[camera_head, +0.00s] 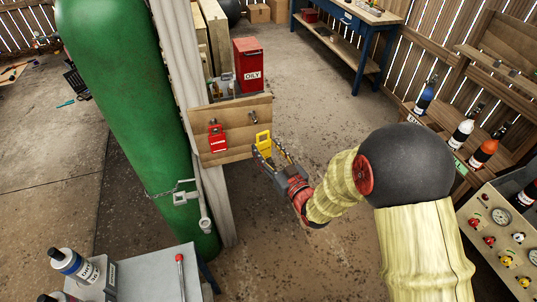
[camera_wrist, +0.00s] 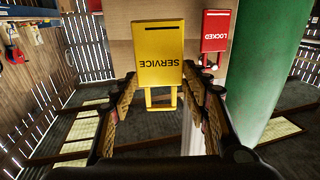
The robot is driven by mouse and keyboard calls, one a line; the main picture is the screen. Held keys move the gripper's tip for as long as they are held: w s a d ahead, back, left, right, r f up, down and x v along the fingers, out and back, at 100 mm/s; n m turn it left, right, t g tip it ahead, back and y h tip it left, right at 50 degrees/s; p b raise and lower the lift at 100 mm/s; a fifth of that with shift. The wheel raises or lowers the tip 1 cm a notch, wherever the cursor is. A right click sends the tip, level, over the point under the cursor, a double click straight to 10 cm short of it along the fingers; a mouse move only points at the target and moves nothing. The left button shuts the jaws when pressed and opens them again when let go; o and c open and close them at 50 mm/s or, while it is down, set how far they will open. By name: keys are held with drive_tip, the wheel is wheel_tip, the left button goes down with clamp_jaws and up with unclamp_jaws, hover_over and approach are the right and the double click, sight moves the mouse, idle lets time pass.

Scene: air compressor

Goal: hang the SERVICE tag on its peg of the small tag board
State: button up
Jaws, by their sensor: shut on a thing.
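The yellow SERVICE tag (camera_head: 263,141) is at the right part of the small wooden tag board (camera_head: 235,139). It also shows in the wrist view (camera_wrist: 160,50), its lettering upside down, with a dark slot near its far end. My gripper (camera_head: 273,154) is shut on the tag's yellow lower part, its fingers on either side of it in the wrist view (camera_wrist: 159,88). A bare peg (camera_head: 252,118) sticks out of the board, above and left of the tag in the head view. Whether tag and board touch cannot be told.
A red LOCKED tag (camera_head: 217,140) hangs on the board's left peg; it shows beside the SERVICE tag in the wrist view (camera_wrist: 215,29). A wooden post and a green tank (camera_head: 125,100) stand left. A red OILY can (camera_head: 249,65) is behind. Floor right of the board is clear.

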drive_tip(key=w+d+b+x, duration=0.1)
drive_tip(key=b+x, duration=0.3)
drive_tip(key=x, duration=0.5)
drive_tip(key=shift+w+d+f, duration=0.15)
drive_tip(key=shift+w+d, duration=0.1)
idle(0.8)
drive_tip(key=shift+f+b, duration=0.45)
drive_tip(key=shift+b, duration=0.6)
idle(0.8)
idle(0.4)
drive_tip(key=o, duration=1.2)
drive_tip(key=shift+o, duration=0.2)
